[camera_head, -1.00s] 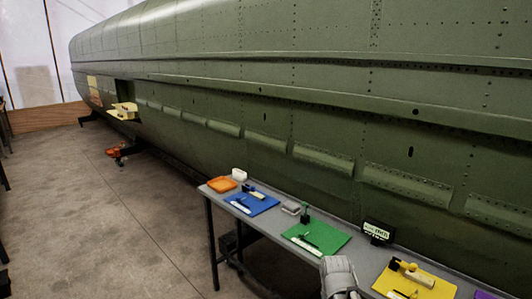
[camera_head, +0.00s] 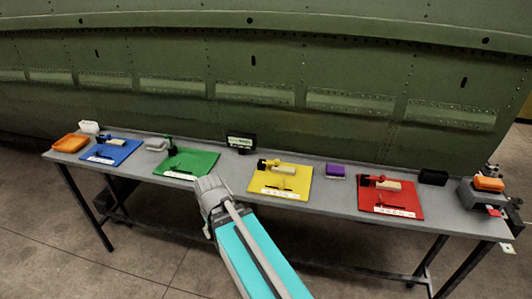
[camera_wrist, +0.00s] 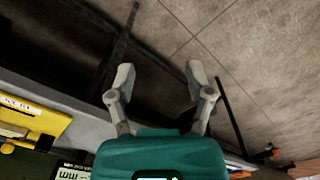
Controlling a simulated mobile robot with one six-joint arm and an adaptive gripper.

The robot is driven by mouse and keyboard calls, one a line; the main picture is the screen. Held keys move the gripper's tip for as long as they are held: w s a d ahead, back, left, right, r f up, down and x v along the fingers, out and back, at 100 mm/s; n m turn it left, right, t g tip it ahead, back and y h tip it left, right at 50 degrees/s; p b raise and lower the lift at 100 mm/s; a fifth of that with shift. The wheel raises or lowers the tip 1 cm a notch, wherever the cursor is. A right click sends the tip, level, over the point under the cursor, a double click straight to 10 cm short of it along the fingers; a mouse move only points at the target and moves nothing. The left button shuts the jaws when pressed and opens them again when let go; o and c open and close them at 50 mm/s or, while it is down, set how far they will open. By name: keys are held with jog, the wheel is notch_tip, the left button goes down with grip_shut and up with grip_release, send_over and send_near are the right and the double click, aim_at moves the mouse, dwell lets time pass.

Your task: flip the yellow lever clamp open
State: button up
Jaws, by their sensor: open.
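The yellow lever clamp (camera_head: 269,163) sits at the upper left of its yellow board (camera_head: 293,182) on the grey table in the head view. It has a yellow top part and a dark base beside a pale block; the lever's exact position is too small to tell. My gripper (camera_wrist: 160,78) is open and empty in the wrist view, its two fingers apart over the floor at the table's edge. In the head view my arm reaches to the table's front edge, left of the yellow board. Part of the yellow board (camera_wrist: 40,118) shows at the left of the wrist view.
Along the grey table (camera_head: 335,202) stand a blue board (camera_head: 111,153), a green board (camera_head: 188,164) and a red board (camera_head: 390,200). A purple block (camera_head: 335,170) and a dark sign (camera_head: 241,142) stand near the back. The green fuselage (camera_head: 300,60) rises behind.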

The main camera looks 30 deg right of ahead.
jog(key=w+d+r+t+p, duration=0.1)
jog(key=w+d+r+p, duration=0.3)
jog(key=d, duration=0.3)
jog(key=w+d+r+t+p, duration=0.1)
jog(key=w+d+r+p, duration=0.15)
jog(key=w+d, duration=0.45)
jog(key=t+p, duration=0.2)
jog(key=p, duration=0.4)
send_near(277, 160)
jog(key=v, duration=0.4)
jog(key=shift+s+f, duration=0.1)
jog(key=shift+s, duration=0.15)
jog(key=shift+f+b, duration=0.2)
jog(key=shift+b, duration=0.25)
jog(key=b+x, duration=1.2)
jog(key=x, duration=0.1)
jog(key=shift+w+f, duration=0.1)
jog(key=shift+w, duration=0.25)
grip_shut()
